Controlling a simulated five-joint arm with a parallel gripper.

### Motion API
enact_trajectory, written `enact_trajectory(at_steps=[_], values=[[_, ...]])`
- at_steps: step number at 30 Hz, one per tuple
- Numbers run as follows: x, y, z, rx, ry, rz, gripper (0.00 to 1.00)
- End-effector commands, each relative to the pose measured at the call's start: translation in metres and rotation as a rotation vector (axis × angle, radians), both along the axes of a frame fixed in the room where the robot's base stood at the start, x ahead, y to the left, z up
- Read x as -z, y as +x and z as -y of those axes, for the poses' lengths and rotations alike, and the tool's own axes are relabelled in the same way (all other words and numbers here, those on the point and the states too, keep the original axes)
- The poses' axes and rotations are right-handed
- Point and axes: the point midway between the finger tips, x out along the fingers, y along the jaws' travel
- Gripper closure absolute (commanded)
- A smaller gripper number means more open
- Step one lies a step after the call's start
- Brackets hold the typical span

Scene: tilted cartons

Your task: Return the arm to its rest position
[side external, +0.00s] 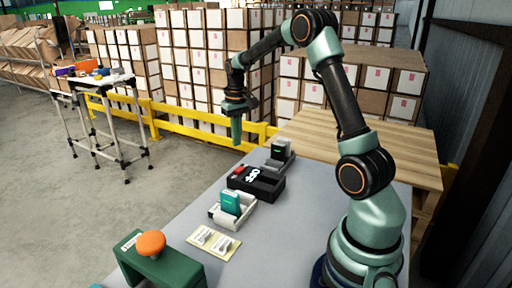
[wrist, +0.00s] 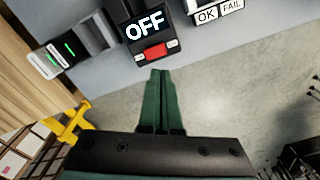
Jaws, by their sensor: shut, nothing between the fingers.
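My gripper (side external: 237,138) hangs from the raised arm, pointing down, in the side external view. It is above and beyond the table's far left edge, apart from everything on the table. In the wrist view its green fingers (wrist: 160,88) are together with nothing between them. A black box (side external: 256,180) with a red switch stands on the table. In the wrist view this box (wrist: 134,48) reads OFF. A grey holder (side external: 279,160) with a dark upright item is behind it. A white holder (side external: 217,217) with a teal carton is in front, leaning slightly.
The grey table (side external: 290,212) has free room on its right. A cream plate (side external: 226,246) and a green stand (side external: 165,272) with an orange button are at the front. A yellow rail (side external: 190,133), wooden pallet (side external: 410,148) and stacked boxes (side external: 203,60) lie behind. A side stand (side external: 120,163) is left.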

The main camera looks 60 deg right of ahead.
Motion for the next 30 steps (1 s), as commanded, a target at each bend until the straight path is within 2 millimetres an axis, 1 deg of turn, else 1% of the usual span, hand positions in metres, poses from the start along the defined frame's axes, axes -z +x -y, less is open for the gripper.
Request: enact_trajectory(at_steps=[1,6,12,15,20,24,27,30], values=[[-0.015,0.0,-0.014,-0.025,-0.012,0.023,1.0],[-0.056,-0.012,-0.064,-0.113,-0.045,0.098,1.0],[-0.09,-0.04,-0.119,-0.215,-0.075,0.19,1.0],[-0.101,-0.057,-0.144,-0.267,-0.086,0.237,1.0],[-0.11,-0.087,-0.179,-0.348,-0.1,0.315,1.0],[-0.11,-0.112,-0.203,-0.41,-0.107,0.378,1.0],[-0.107,-0.125,-0.214,-0.443,-0.108,0.411,1.0],[-0.104,-0.133,-0.221,-0.464,-0.109,0.434,1.0]])
